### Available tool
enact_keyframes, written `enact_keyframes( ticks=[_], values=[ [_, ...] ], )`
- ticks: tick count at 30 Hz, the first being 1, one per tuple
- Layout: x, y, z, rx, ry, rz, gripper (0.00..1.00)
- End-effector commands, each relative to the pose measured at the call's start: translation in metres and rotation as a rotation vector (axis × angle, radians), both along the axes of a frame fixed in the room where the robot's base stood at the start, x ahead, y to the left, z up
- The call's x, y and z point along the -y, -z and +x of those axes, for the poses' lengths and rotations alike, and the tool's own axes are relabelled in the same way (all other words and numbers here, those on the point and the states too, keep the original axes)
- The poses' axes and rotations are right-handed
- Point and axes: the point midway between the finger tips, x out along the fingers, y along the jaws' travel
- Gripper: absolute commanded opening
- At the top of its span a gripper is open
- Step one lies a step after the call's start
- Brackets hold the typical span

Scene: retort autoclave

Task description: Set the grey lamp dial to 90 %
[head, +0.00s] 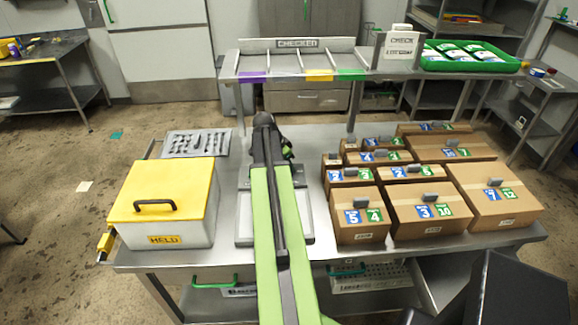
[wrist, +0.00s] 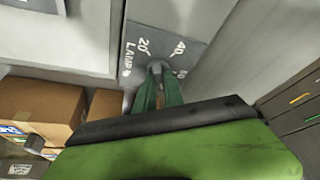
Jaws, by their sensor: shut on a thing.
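The grey lamp dial (wrist: 157,67) shows in the wrist view at the tips of my green fingers, on a grey panel (wrist: 172,22) marked "LAMP", "20" and "40". More marking to the right is partly covered by a finger. My gripper (wrist: 158,82) is shut on the dial. The dial's pointer and exact setting cannot be made out. In the head view my arm reaches forward over the table, and its dark end hides the dial.
On the steel table stand a yellow-lidded "HELD" box (head: 163,199) to the left and several cardboard boxes (head: 425,215) to the right. A grey tray (head: 196,143) lies behind the yellow box. A raised "CHECKED" shelf (head: 300,62) spans the back.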

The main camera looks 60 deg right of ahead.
Motion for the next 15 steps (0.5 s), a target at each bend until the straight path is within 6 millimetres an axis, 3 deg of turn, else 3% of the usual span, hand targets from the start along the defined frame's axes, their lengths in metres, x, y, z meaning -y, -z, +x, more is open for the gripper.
enact_keyframes(
  ticks=[15],
  values=[
    [-0.0014,0.001,0.0047,0.006,0.261,0.007,0.0]
  ],
)
